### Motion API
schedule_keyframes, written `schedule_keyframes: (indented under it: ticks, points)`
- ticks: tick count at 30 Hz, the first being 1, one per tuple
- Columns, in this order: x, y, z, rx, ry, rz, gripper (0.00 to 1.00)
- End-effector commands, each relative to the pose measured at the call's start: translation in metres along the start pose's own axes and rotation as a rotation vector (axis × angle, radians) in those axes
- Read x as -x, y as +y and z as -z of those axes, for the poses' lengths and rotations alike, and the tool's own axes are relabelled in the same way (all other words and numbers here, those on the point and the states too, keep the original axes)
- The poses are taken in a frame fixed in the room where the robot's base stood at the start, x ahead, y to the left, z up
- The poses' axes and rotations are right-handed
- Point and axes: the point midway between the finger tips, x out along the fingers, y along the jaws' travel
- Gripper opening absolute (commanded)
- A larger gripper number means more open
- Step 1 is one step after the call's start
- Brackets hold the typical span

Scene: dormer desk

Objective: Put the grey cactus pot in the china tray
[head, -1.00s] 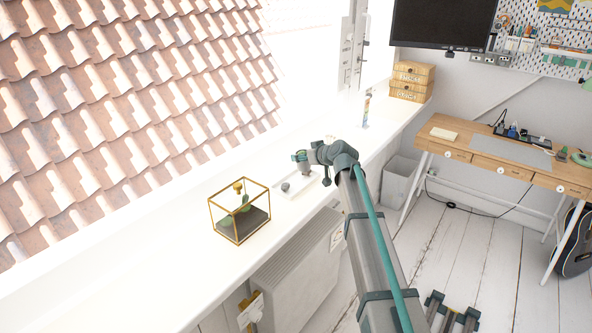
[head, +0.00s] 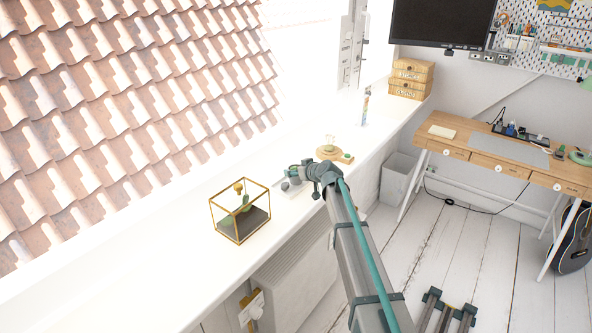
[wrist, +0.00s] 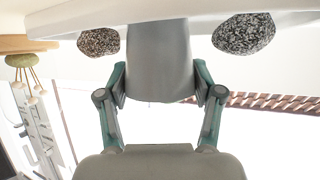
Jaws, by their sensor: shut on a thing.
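My gripper (head: 296,173) is over the windowsill, just above the china tray. In the wrist view my gripper (wrist: 160,85) has its two teal fingers shut on the grey cactus pot (wrist: 157,58), a smooth grey shape. The cactus itself is hard to make out. The white china tray (head: 279,195) is on the sill, partly hidden by my gripper; its pale rim (wrist: 75,22) crosses the top of the wrist view. I cannot tell whether the pot touches the tray.
Speckled stones (wrist: 243,34) show at the tray, one also in the head view (head: 285,186). A gold-framed glass box (head: 240,213) stands nearer on the sill. A wooden board (head: 328,153) with small plants lies beyond. Wooden drawers (head: 409,80) stand farther back.

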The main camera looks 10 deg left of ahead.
Motion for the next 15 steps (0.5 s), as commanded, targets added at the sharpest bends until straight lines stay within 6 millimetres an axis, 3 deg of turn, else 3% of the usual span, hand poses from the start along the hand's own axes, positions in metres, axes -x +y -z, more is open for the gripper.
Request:
schedule_keyframes:
  ticks: [8,9,13,15]
  points:
    - [-0.0015,0.0001,-0.0032,0.000,0.001,0.000,0.25]
    - [-0.0015,0.0001,-0.0032,0.000,0.000,0.000,0.67]
    - [-0.0010,0.0001,-0.0023,0.000,0.000,0.000,0.89]
    - [-0.0011,0.0001,-0.0023,0.000,0.000,0.000,0.91]
